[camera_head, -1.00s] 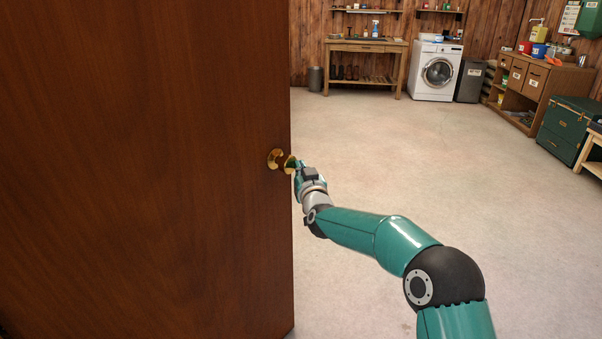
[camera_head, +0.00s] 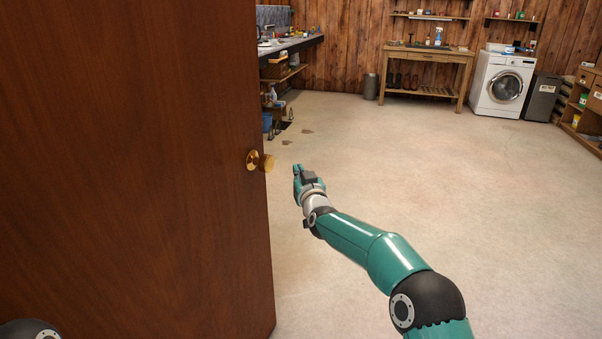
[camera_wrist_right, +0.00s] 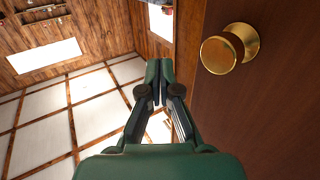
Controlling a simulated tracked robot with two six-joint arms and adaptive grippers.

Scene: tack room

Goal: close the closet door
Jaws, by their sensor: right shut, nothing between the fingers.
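The closet door (camera_head: 130,170) is a dark brown wooden panel that fills the left of the head view. It also fills the right side of the right wrist view (camera_wrist_right: 275,110). Its round brass knob (camera_head: 259,161) sits near the door's right edge, and it shows large in the right wrist view (camera_wrist_right: 229,49). My right gripper (camera_head: 297,168) is to the right of the knob, apart from it and beyond the door's edge. Its fingers are together and empty in the right wrist view (camera_wrist_right: 159,66). My left gripper is not in view. The door's frame and hinges are not visible.
Pale floor (camera_head: 400,180) lies open to the right of the door. At the back stand a wooden table (camera_head: 428,56), a washing machine (camera_head: 502,84) and a dark bin (camera_head: 541,97). A workbench (camera_head: 300,45) stands behind the door's edge.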

